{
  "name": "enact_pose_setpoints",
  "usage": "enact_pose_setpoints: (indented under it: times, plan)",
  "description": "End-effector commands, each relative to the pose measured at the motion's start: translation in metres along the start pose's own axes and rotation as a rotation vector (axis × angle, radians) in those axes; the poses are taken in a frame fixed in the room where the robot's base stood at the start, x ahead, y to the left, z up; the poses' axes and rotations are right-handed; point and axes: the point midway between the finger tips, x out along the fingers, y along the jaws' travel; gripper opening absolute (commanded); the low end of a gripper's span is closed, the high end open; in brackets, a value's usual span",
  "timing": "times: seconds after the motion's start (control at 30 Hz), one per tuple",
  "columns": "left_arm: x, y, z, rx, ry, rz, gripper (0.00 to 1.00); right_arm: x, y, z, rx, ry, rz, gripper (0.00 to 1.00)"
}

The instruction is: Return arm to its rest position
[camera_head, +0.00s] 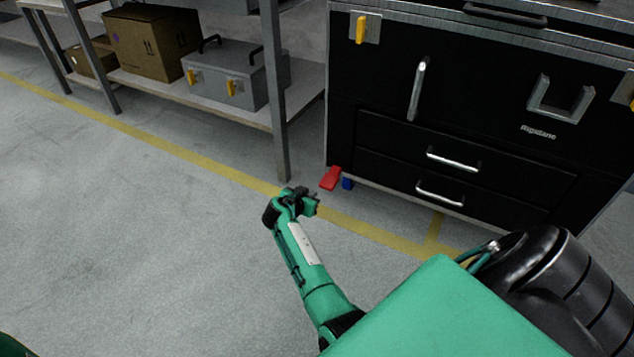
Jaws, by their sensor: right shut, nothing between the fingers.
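My right arm, green with black joints, comes up from the bottom right in the head view and reaches out over the grey floor. My right gripper (312,203) is at its far end, small in the picture, shut and empty. It shows just in front of the red pedal of the black cabinet, apart from the shelf post. My left gripper is not in view; only a small dark green piece shows at the bottom left corner.
A black cabinet (385,120) with drawers stands at the upper right, with a red pedal (331,178) and a blue one (347,183) at its foot. A metal shelf (277,90) at the upper left holds a cardboard box (150,42) and a grey toolbox (250,85). The left floor is clear.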

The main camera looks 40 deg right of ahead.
Motion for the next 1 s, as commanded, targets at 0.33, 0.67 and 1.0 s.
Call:
enact_pose_setpoints:
  times: [0.33, 0.67, 1.0]
  plan:
    - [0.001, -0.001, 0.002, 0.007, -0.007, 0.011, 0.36, -0.009, 0.0, 0.004, 0.002, 0.001, 0.0, 0.0]
    - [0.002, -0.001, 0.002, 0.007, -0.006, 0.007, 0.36, -0.008, 0.0, 0.004, 0.002, 0.002, -0.001, 0.0]
    - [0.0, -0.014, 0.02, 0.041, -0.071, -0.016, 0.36, -0.072, -0.047, -0.067, -0.069, 0.109, -0.387, 0.0]
